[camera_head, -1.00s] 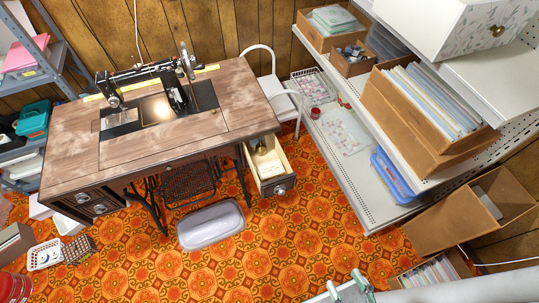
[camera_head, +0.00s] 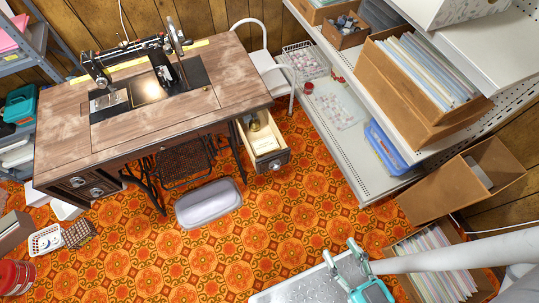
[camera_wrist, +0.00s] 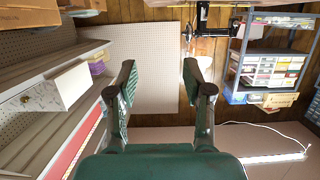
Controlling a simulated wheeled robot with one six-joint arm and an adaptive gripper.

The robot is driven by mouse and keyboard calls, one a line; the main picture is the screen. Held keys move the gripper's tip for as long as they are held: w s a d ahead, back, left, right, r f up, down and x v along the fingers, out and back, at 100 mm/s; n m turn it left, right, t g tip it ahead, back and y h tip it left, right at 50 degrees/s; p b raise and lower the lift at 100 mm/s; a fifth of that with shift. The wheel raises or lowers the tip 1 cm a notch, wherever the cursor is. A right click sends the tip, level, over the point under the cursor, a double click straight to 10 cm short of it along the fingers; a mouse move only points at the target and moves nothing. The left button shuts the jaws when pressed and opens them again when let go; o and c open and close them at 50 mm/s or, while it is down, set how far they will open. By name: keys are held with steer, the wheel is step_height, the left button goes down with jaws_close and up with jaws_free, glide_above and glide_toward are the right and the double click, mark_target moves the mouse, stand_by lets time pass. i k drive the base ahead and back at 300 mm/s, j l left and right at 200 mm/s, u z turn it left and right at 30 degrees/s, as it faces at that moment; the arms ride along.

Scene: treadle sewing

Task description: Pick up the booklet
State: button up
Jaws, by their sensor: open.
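I cannot make out the booklet for certain. A pale flat piece (camera_head: 265,144) lies in the open drawer (camera_head: 273,163) of the sewing table, beside a small yellowish item; it is too small to tell whether it is the booklet. My gripper (camera_head: 341,256) is at the lower right of the head view, well apart from the drawer. In the wrist view my gripper (camera_wrist: 159,72) is open, with nothing between its fingers. The drawer does not show in the wrist view.
The sewing table (camera_head: 60,122) stands at the upper left. A grey-lilac lidded bin (camera_head: 208,203) lies on the floor before it. Shelving (camera_head: 370,170) and cardboard boxes (camera_head: 455,195) line the right. The patterned floor (camera_head: 290,225) between is clear.

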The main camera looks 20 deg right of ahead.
mark_target(263, 146)
steer(key=k+j, duration=0.1)
steer(key=j, duration=0.45)
steer(key=k+j, duration=0.1)
steer(key=j, duration=0.45)
steer(key=j+z, duration=0.1)
steer(key=j, duration=0.45)
steer(key=k, duration=0.05)
